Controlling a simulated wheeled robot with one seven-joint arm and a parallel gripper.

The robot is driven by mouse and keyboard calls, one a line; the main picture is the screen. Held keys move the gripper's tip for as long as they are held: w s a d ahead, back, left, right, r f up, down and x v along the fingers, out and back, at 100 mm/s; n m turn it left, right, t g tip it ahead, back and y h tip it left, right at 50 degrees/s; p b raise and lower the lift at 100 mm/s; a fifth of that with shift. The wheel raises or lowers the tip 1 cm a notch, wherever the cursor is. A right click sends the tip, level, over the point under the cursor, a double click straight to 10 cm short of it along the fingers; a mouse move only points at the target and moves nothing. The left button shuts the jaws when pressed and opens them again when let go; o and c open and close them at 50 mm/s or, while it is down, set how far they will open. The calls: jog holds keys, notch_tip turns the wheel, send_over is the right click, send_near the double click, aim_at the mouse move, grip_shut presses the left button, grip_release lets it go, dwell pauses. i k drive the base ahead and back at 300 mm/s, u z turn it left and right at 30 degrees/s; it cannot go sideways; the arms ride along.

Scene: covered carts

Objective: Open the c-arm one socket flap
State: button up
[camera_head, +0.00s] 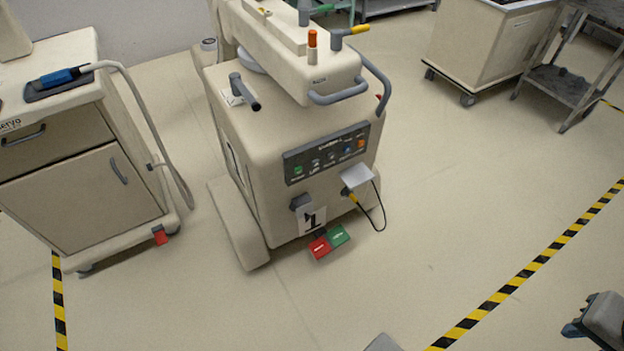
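The C-arm cart (275,110) is a cream wheeled unit with a dark button panel (326,153) on its front and a "1" label (311,219) lower down. My gripper's fingers do not show. Grey parts at the bottom edge and lower right seem to be my arm.
Red and green pedals (329,243) lie on the floor at the cart's front. A servo cart (75,190) with a hose stands left. A cabinet (485,45) and a grey shelf trolley (566,80) stand back right. The floor right of the C-arm is clear up to striped tape (535,264).

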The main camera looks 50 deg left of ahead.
aim_at(304, 211)
jog(key=u, duration=2)
jog(key=i, duration=0.4)
jog(key=u, duration=0.55)
